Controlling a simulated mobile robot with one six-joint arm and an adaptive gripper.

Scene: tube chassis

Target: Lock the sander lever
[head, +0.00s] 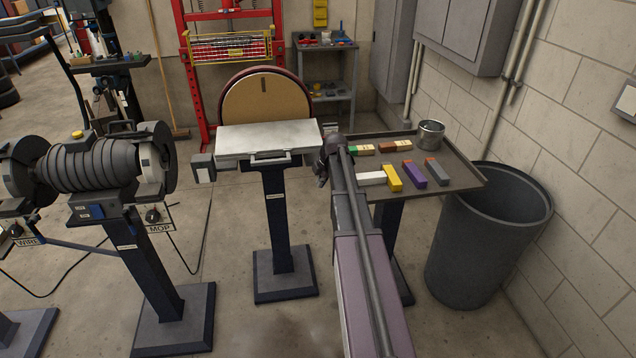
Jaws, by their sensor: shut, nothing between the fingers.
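The disc sander (254,98) stands on a dark pedestal at the centre of the head view, with a tan disc and a pale flat table (240,140) in front of it. A dark handle-like part (269,158) sits at the table's front edge; it may be the lever, but its exact position is too small to tell. My gripper (321,174) is at the end of my arm, just right of the table's front right corner. It looks shut and empty, apart from the handle-like part. My arm hides part of the area behind it.
A tray stand (460,176) with coloured bars and a metal can (430,134) is close on the right. A grey bin (480,250) stands by the wall. A buffing machine (95,165) is on the left. Floor is clear around the sander's base (285,285).

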